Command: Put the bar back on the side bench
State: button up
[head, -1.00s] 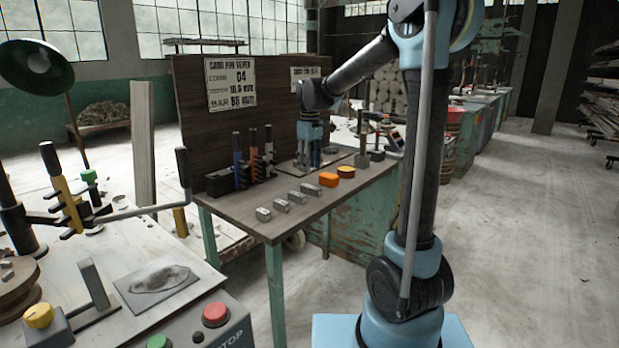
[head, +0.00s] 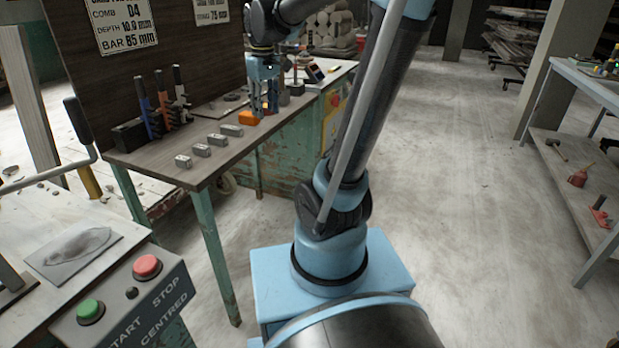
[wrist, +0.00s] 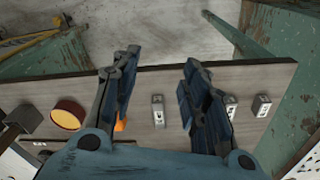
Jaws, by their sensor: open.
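One grey bar (wrist: 158,110) shows between the fingers, lying on the bench top. Two more are right of the right finger. The left finger partly hides the orange block (wrist: 120,126).
A rack with coloured-handled tools (head: 160,112) stands against the bench's back panel. A round orange-brown piece (wrist: 68,113) and a dark block (wrist: 28,118) lie left in the wrist view. A control box (head: 125,295) is at lower left. Open floor (head: 450,170) lies right.

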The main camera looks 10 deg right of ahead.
jog(key=s+d+f+m, duration=0.3)
jog(key=s+d+f, duration=0.2)
jog(key=s+f, duration=0.3)
jog(key=s+d+f+m+t, duration=0.1)
jog(key=s+d+f+m, duration=0.2)
jog(key=s+f, duration=0.4)
jog(key=s+d, duration=0.1)
jog(key=s, duration=0.3)
jog(key=shift+s+d+f, duration=0.35)
